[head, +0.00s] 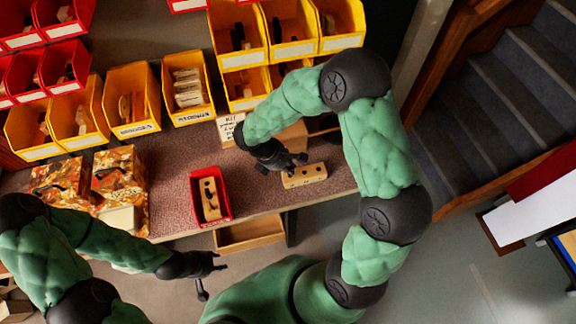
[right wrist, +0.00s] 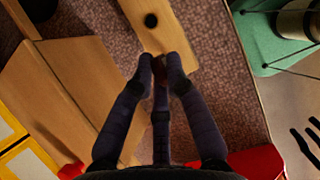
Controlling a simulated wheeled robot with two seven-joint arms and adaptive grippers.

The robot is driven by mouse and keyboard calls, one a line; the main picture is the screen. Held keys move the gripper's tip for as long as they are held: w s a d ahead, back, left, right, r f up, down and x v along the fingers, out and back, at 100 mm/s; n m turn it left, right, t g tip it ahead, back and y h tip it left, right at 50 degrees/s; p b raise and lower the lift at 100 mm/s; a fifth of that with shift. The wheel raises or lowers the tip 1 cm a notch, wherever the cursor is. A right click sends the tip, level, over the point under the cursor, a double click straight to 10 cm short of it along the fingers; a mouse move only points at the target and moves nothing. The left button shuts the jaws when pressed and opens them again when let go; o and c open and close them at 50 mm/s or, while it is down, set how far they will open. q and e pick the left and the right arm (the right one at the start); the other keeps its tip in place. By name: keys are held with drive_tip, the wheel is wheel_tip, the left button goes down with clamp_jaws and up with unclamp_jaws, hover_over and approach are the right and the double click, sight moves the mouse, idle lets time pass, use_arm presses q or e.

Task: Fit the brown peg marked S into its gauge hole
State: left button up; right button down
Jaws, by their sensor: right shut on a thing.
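The pale wooden gauge block (head: 306,177) with several dark holes lies on the bench near its front edge. In the right wrist view one dark round hole of the gauge block (right wrist: 172,38) shows beyond my fingertips. My right gripper (head: 290,162) is over the left end of the block, shut on a small dark brown peg (right wrist: 160,69). The fingers hide most of the peg; its mark is not visible, and I cannot tell whether its tip is in a hole. My left gripper (head: 214,277) is open and empty in front of the bench.
A red bin (head: 226,208) holding a wooden piece with dark parts stands left of the block. Patterned boxes (head: 120,170) are further left; yellow bins (head: 132,98) stand along the back. An open drawer (head: 250,234) is below the bench edge.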

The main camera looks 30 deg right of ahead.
drive_tip(key=shift+f+b, duration=0.55)
drive_tip(key=shift+f, duration=0.3)
drive_tip(key=c, duration=1.2)
unclamp_jaws()
drive_tip(key=v, duration=1.2)
